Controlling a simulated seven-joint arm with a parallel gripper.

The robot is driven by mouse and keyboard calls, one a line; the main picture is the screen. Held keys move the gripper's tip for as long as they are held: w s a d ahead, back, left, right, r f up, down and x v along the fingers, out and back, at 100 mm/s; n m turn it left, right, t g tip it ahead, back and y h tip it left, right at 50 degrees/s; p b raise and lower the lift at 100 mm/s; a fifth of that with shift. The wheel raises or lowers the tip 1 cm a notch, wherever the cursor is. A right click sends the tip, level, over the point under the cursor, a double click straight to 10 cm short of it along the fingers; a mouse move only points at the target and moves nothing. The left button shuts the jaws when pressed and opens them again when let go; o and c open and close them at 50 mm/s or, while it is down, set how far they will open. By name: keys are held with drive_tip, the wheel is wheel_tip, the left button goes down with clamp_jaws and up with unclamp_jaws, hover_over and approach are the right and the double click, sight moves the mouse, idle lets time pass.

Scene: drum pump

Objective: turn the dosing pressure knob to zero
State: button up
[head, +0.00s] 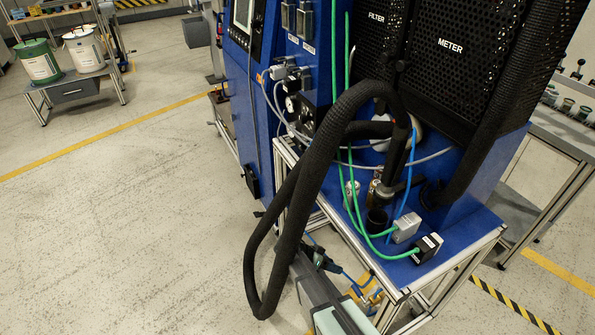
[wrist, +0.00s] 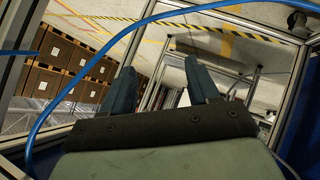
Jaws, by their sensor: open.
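The blue machine (head: 235,90) fills the middle and right of the head view. A small round gauge (head: 291,104) sits on its side, beside a dark fitting panel (head: 308,118). I cannot tell which part there is the dosing pressure knob; no marking is readable. My gripper (head: 320,258) is low at the front of the machine's frame, well below that panel and partly behind the thick black hose. In the wrist view my gripper (wrist: 163,82) is open, with two dark blue fingers apart and nothing between them. No knob shows in the wrist view.
The thick black hose (head: 265,285) loops down in front of the machine. Green hoses (head: 352,190) run to small boxes on the blue deck. A blue hose (wrist: 75,72) crosses near the gripper, with metal frame posts (wrist: 288,85) alongside. Open floor (head: 130,220) lies left.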

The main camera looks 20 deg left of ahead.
drive_tip(key=w+a+r+t+h, duration=0.1)
drive_tip(key=w+a+r+t, duration=0.2)
drive_tip(key=w+a+r, duration=0.35)
drive_tip(key=w+a+r+t+h, duration=0.15)
drive_tip(key=w+a+r, duration=0.25)
drive_tip(key=a+r, duration=0.5)
drive_tip(key=m+t, duration=0.2)
drive_tip(key=t, duration=0.3)
approach(299, 145)
drive_tip(key=shift+h, duration=0.25)
drive_tip(key=x, duration=0.9)
drive_tip(key=shift+d+f, duration=0.1)
drive_tip(key=shift+d, duration=0.05)
drive_tip(key=c, duration=1)
